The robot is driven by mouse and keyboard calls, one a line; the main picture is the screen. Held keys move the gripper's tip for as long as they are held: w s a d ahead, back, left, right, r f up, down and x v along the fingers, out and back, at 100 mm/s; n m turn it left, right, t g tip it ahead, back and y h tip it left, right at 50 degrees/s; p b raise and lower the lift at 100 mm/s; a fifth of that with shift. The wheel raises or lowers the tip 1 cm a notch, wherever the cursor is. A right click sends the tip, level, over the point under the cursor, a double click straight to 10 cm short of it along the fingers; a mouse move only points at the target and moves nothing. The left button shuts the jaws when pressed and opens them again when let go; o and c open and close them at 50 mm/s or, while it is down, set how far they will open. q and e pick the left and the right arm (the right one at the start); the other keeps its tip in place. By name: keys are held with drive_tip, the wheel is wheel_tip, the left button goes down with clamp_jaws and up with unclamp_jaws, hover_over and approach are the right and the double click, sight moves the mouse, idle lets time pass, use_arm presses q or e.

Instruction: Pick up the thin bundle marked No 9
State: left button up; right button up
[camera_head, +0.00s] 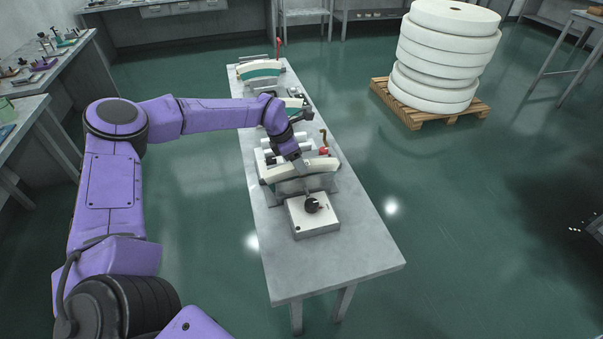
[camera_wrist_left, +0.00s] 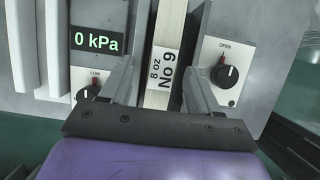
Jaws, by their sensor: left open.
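The thin bundle marked No 9 (camera_wrist_left: 172,25) is a narrow cream strip in the left wrist view. Its white label reads "8 oz No 9". My left gripper (camera_wrist_left: 158,82) is open, with one finger on each side of the bundle in that view. A clear gap shows at the left finger, and the right finger looks close to the bundle's edge. I cannot tell how deep the fingers reach. In the head view my left gripper (camera_head: 302,168) points down over the cream pieces on the bench, and the bundle cannot be made out there. My right gripper is not in view.
A panel reading 0 kPa (camera_wrist_left: 97,39) with a LOW knob (camera_wrist_left: 87,94) lies left of the bundle. A plate with an OPEN knob (camera_wrist_left: 228,76) lies right. The long grey bench (camera_head: 345,255) is clear at its near end. White rolls (camera_head: 445,50) stand on a pallet.

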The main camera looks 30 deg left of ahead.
use_arm(q)
drive_tip(key=shift+d+f, duration=0.1)
drive_tip(key=shift+d, duration=0.1)
drive_tip(key=c, duration=1.1)
clamp_jaws()
